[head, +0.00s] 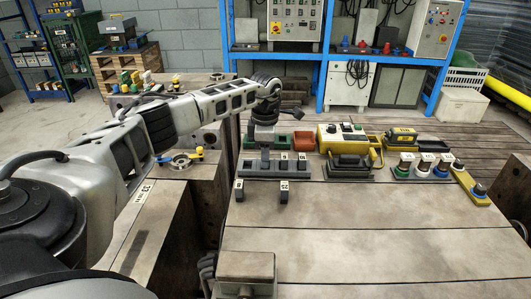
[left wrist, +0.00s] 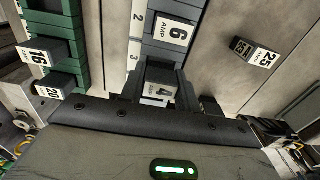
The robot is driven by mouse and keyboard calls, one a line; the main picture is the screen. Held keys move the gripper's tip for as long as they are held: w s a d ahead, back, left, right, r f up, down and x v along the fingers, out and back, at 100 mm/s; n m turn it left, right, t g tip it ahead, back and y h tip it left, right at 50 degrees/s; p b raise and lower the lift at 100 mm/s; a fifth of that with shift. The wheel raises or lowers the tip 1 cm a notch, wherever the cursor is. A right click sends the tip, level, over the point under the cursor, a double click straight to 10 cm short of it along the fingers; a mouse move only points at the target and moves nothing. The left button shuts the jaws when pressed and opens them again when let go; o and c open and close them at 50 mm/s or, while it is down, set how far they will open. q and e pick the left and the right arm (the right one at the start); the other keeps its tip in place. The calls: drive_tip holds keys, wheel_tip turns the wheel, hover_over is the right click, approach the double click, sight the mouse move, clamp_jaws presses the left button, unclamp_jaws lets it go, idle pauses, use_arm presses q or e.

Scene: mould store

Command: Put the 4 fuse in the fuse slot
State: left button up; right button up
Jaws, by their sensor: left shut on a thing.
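The 4 fuse (left wrist: 160,92), dark with a white label, is held in my left gripper (head: 264,142), which is shut on it. In the left wrist view, it is at the grey fuse block (left wrist: 137,45), beside the mark 3. The 6 fuse (left wrist: 173,34) stands in the same block, beside the mark 2. In the head view, the block (head: 262,173) lies on the table below my left gripper. The slot under the 4 fuse is hidden, and I cannot tell how far in the fuse is. My right gripper is not in view.
A 25 fuse (left wrist: 255,53) lies loose right of the block; another loose fuse (head: 239,190) lies in front. A green block (left wrist: 72,40) holds the 16 and 20 fuses. A yellow device (head: 342,140) stands right of the grey block. The front tabletop is mostly clear.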

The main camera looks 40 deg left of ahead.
use_arm(q)
drive_tip(key=shift+f+b, duration=0.3)
drive_tip(key=shift+f, duration=0.2)
idle(0.4)
drive_tip(key=o, duration=1.1)
drive_tip(key=shift+c, duration=0.2)
drive_tip(key=c, duration=0.3)
drive_tip(key=shift+c, duration=0.2)
drive_tip(key=shift+r, duration=0.25)
drive_tip(key=shift+r+p, duration=0.35)
drive_tip(key=shift+p, duration=0.15)
drive_tip(key=shift+c, duration=0.2)
drive_tip(key=shift+r, duration=0.2)
drive_tip(key=shift+r+p, duration=2.7)
drive_tip(key=shift+r, duration=0.3)
